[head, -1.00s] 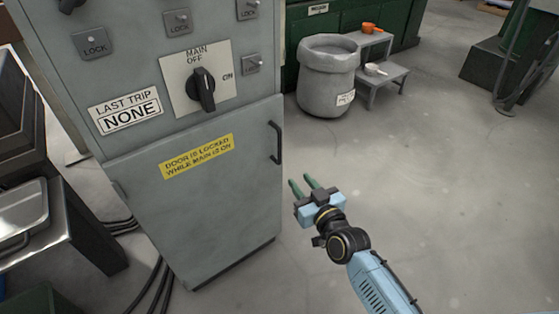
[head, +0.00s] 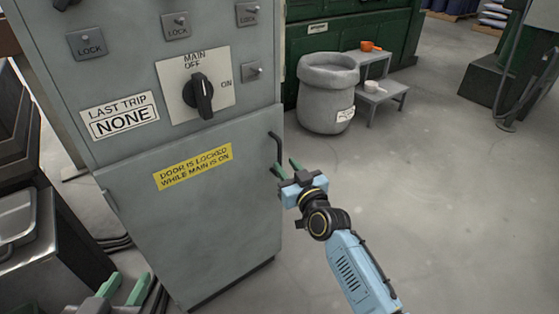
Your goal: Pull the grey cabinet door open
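The grey cabinet door (head: 200,225) is closed flush in the lower front of the cabinet and bears a yellow label. Its dark bar handle (head: 277,150) stands upright on the right edge. My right gripper (head: 288,166) is open at the handle's lower end. Its left green finger overlaps the handle's bottom in the picture; I cannot tell whether they touch. The right finger is to the right of the handle. My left gripper (head: 123,287) is open and empty at the bottom left, in front of the door's lower left. Its wrist is cut off by the frame.
The main switch (head: 202,95) above the door has its knob upright, toward OFF. A grey bin (head: 326,95) and a small step stand (head: 380,97) are behind at the right. Dark furniture crowds the left. The floor (head: 440,200) right of the cabinet is clear.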

